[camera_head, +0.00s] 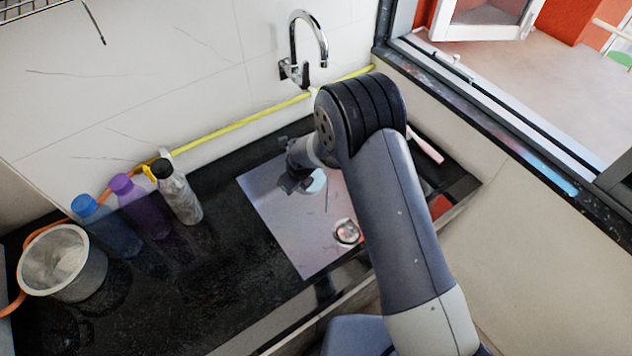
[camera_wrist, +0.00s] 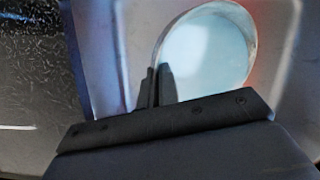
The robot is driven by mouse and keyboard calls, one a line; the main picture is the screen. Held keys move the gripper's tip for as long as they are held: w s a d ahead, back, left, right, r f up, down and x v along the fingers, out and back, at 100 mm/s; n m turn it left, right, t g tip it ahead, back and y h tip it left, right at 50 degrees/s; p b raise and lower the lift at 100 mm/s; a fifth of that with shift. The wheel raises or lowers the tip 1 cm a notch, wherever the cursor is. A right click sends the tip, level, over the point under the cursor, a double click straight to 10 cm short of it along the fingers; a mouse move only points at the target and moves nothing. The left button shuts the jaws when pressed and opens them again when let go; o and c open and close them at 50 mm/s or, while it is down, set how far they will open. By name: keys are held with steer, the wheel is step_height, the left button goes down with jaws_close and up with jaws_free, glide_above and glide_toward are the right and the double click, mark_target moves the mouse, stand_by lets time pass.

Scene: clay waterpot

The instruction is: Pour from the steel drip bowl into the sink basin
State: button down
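The steel drip bowl (camera_head: 317,183) shows as a small pale blue patch above the sink basin (camera_head: 300,238), partly behind my arm. In the wrist view the bowl (camera_wrist: 208,48) is a round vessel with a thin metal rim and a smooth pale blue inside. My gripper (camera_head: 298,182) is over the basin's far left part. In the wrist view my gripper's dark fingers (camera_wrist: 157,84) are close together at the bowl's left rim, one on each side of the wall. I cannot tell clearly how far the bowl is tilted. The basin's right part is hidden by my arm.
A round drain (camera_head: 346,232) is in the basin floor. A chrome tap (camera_head: 309,45) is on the wall behind. Blue (camera_head: 107,226), purple (camera_head: 142,205) and grey (camera_head: 177,192) bottles and a grey pot (camera_head: 62,263) stand on the black counter to the left.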

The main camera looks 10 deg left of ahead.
steer(key=shift+d+y+b, duration=0.15)
steer(key=shift+y+b, duration=0.15)
steer(key=shift+b, duration=0.4)
steer(key=shift+w+r+y+b, duration=0.1)
steer(key=shift+r+y+b, duration=0.2)
steer(key=shift+d+f+b, duration=0.1)
steer(key=shift+d+b, duration=0.05)
steer(key=shift+b, duration=0.55)
steer(key=shift+d+r+g+y+b, duration=0.15)
steer(key=shift+r+g+y+b, duration=0.4)
steer(key=shift+b, duration=0.8)
steer(key=shift+w+d+f+y+b, duration=0.15)
steer(key=shift+f+y+b, duration=0.15)
steer(key=shift+b, duration=0.4)
steer(key=shift+d+r+b, duration=0.1)
steer(key=shift+r+b, duration=0.05)
steer(key=shift+b, duration=0.45)
steer(key=shift+r+y+b, duration=0.25)
steer(key=shift+y+b, duration=0.3)
steer(key=shift+w+d+m+y+b, duration=0.1)
steer(key=shift+d+m+y+b, duration=0.25)
steer(key=shift+b, duration=0.7)
steer(key=shift+d+r+g+y+b, duration=0.1)
steer(key=shift+r+g+y+b, duration=0.15)
steer(key=shift+b, duration=0.2)
